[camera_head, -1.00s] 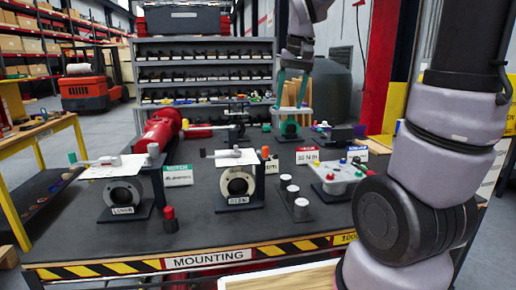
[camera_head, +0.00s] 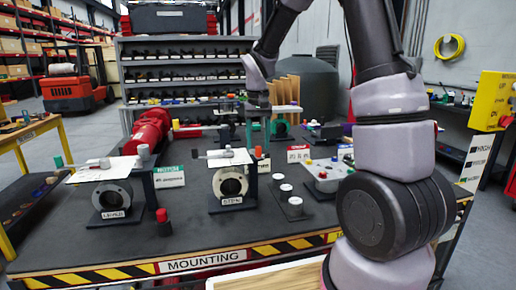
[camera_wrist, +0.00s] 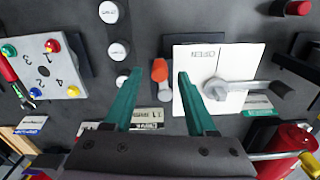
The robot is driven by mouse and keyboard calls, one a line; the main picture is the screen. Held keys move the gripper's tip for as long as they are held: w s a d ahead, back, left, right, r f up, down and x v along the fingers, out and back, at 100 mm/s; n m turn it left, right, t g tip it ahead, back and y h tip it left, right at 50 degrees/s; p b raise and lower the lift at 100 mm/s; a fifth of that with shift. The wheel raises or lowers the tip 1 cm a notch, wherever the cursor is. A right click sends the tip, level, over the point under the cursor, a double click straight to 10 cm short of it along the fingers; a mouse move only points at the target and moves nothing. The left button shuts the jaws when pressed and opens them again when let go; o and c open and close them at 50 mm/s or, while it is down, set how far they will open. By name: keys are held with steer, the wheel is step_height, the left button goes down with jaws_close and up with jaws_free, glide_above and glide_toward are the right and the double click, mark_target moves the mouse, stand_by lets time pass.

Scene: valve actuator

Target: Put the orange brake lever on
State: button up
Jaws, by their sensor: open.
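The orange brake lever (camera_wrist: 160,71) appears in the wrist view as a short orange piece with a grey lower part, between my fingers in the picture. It also shows in the head view (camera_head: 258,152), just right of the middle valve. My gripper (camera_wrist: 160,75) has two teal fingers, spread apart with nothing held. In the head view my gripper (camera_head: 258,133) hangs above and behind the lever, and I cannot tell the exact height gap. The middle valve (camera_head: 230,182) carries a white plate (camera_wrist: 209,58) marked OPEN with a grey handle on it, beside the right finger in the wrist view.
White-topped round posts (camera_head: 285,188) stand right of the middle valve. A grey panel with coloured knobs (camera_head: 328,178) lies further right. The left valve (camera_head: 112,198), a red-topped post (camera_head: 162,222) and a red cylinder (camera_head: 150,132) are to the left. The front mat is mostly clear.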

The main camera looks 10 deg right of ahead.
steer(key=shift+f, duration=1.2)
jaws_close()
steer(key=shift+a+m, duration=0.35)
steer(key=shift+m, duration=0.45)
jaws_free()
steer(key=shift+r, duration=0.1)
